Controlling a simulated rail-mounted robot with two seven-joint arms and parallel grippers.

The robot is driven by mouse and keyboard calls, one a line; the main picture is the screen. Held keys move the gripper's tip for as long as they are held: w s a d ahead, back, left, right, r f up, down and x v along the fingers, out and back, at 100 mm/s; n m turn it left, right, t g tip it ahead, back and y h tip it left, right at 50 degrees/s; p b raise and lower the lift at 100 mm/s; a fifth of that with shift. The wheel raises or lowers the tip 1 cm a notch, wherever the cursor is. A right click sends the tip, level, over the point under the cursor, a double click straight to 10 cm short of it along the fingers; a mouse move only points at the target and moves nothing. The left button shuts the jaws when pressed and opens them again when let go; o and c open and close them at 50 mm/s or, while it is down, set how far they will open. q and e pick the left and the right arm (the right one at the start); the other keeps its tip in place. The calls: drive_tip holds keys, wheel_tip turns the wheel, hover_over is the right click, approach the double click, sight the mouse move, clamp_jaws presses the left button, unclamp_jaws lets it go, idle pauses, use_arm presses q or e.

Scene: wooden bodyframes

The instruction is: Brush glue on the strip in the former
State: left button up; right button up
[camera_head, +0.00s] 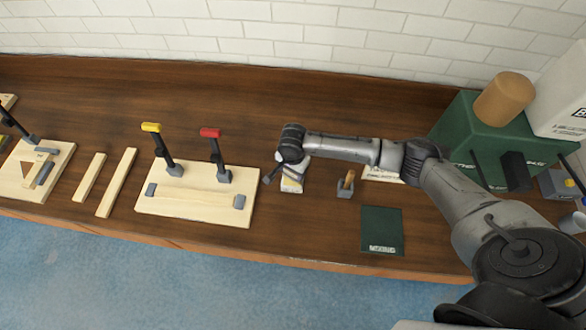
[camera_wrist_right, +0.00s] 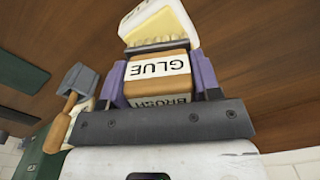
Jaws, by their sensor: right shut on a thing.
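The former (camera_head: 160,205) is a pale board with a yellow-handled clamp (camera_head: 160,150) and a red-handled clamp (camera_head: 217,155). A pale wooden strip (camera_head: 195,197) lies along it between grey end blocks. My right gripper (camera_head: 284,170) is just right of the former. In the right wrist view its purple fingers (camera_wrist_right: 159,80) are shut on a wooden block labelled GLUE BRUSH, the glue brush (camera_wrist_right: 157,70). Its bristles point to the white glue tub (camera_wrist_right: 160,18) with yellowish contents; I cannot tell if they touch. The tub (camera_head: 292,182) is partly hidden by my gripper in the head view.
Two loose strips (camera_head: 117,182) and another fixture (camera_head: 38,170) lie to the left. A grey holder with a wooden handle (camera_head: 346,186), a dark green mat (camera_head: 382,230) and a green machine (camera_head: 485,140) are to the right. The bench's back is clear.

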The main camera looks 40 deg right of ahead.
drive_tip(key=shift+f, duration=0.3)
drive_tip(key=shift+f, duration=0.25)
idle(0.4)
idle(0.4)
idle(0.7)
drive_tip(key=shift+p, duration=0.3)
idle(0.4)
drive_tip(key=shift+f, duration=0.1)
idle(0.7)
idle(0.5)
